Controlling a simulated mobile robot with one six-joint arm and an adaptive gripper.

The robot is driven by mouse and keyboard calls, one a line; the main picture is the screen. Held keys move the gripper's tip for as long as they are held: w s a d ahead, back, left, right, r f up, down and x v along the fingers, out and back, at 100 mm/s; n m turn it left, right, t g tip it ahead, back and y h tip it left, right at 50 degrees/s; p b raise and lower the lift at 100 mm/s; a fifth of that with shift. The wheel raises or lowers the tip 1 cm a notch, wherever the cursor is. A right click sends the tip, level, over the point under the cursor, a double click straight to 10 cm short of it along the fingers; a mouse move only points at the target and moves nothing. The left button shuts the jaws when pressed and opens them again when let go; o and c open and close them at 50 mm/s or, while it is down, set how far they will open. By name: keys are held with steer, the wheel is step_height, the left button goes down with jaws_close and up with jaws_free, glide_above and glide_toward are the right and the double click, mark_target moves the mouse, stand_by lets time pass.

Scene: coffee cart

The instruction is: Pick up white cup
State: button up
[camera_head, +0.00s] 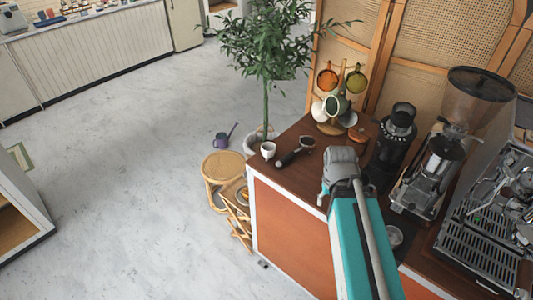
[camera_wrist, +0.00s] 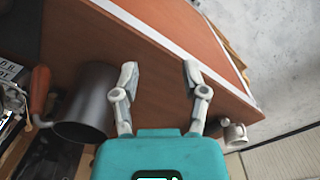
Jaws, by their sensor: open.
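The small white cup (camera_head: 268,150) stands upright on the dark wooden counter (camera_head: 290,178), near its left corner in the head view.
A portafilter (camera_head: 290,157) lies right of the cup. A mug tree (camera_head: 342,100) holds several cups behind it. A grinder (camera_head: 440,150) and espresso machine (camera_head: 490,225) stand at right. A metal pitcher (camera_wrist: 84,112) is left of my fingers. Rattan stools (camera_head: 222,167) stand left of the counter.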

steer(key=shift+w+d, duration=0.1)
